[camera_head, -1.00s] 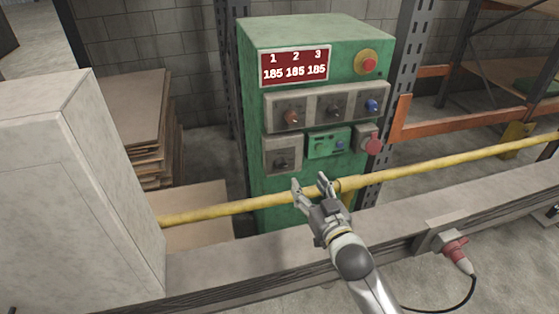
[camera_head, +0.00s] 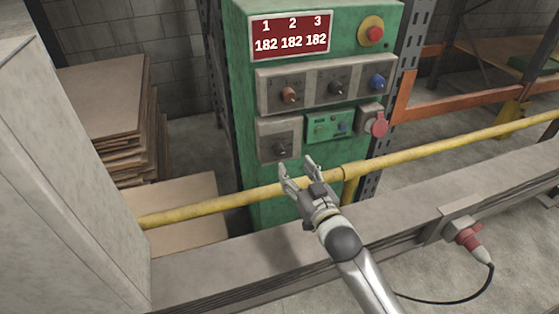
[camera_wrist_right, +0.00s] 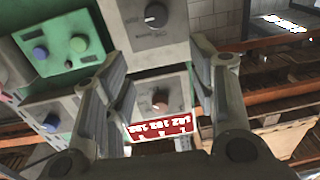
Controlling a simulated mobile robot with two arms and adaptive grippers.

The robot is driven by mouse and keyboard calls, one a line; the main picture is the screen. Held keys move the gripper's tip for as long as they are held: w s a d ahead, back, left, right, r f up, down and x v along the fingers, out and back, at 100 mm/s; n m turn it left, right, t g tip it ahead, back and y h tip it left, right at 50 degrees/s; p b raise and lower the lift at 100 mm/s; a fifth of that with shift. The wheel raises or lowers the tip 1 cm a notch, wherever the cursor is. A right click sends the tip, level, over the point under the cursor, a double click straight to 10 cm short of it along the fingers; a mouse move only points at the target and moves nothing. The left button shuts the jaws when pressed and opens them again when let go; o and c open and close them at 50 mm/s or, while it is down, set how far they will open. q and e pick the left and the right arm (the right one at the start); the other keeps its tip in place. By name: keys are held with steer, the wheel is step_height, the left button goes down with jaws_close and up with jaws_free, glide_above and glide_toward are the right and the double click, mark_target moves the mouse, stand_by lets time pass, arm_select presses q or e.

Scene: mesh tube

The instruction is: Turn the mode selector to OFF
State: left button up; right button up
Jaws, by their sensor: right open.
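A green control cabinet (camera_head: 240,110) carries several rotary knobs; their labels are too small to read, so I cannot tell for sure which is the mode selector. A black knob (camera_head: 281,149) sits alone on the lower-left grey plate; it also shows in the wrist view (camera_wrist_right: 156,15). An orange-red knob (camera_head: 290,95), a black knob (camera_head: 336,88) and a blue knob (camera_head: 377,82) are on the upper grey plate. My right gripper (camera_head: 296,165) is open and empty, just below the lower-left knob in the picture, not touching it. My left gripper is not in view.
A yellow rail (camera_head: 220,202) crosses in front of the cabinet above a long grey beam (camera_head: 230,265). A red emergency button (camera_head: 375,33) and red socket (camera_head: 379,125) are at the cabinet's right. A large pale box (camera_head: 60,200) stands left.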

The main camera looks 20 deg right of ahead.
mark_target(280, 153)
steer(key=w+f, duration=0.1)
steer(key=w, duration=0.2)
steer(key=w+f+b, duration=0.1)
steer(key=w, duration=0.3)
steer(key=w+a+b, duration=0.1)
steer(key=w, duration=0.3)
steer(key=shift+f, duration=0.4)
steer(key=shift+s, duration=0.1)
steer(key=c, duration=1)
